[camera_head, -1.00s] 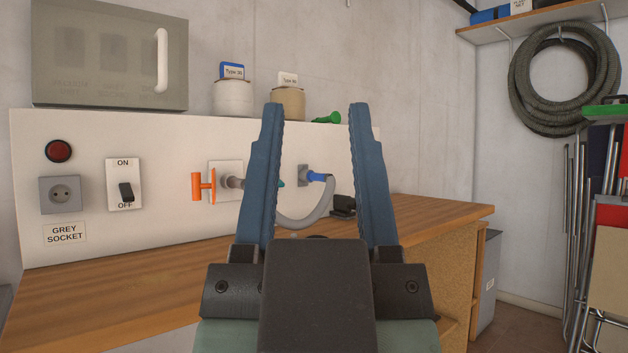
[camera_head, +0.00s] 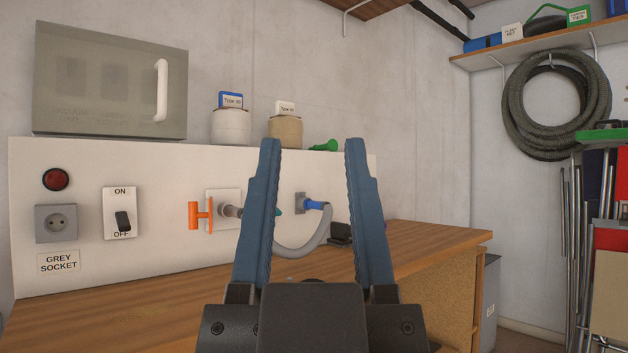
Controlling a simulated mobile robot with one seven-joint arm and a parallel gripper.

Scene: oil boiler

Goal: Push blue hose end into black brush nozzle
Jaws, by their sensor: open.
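The blue hose end (camera_head: 315,204) is at a grey wall fitting on the white panel, seen between my gripper's fingers. Its grey hose (camera_head: 309,243) curves down and back left, partly hidden behind my left finger. A black object (camera_head: 339,234) lies on the wooden counter behind the fingers; it may be the brush nozzle, but it is too small and partly hidden to tell. My gripper (camera_head: 312,145) is open and empty, fingers pointing up and forward, in front of the hose and apart from it.
The wooden counter (camera_head: 150,305) runs along the panel (camera_head: 150,170). An orange valve handle (camera_head: 199,214) is left of the hose. An on/off switch (camera_head: 121,213) and grey socket (camera_head: 57,223) are further left. Folded chairs (camera_head: 575,235) stand at the right.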

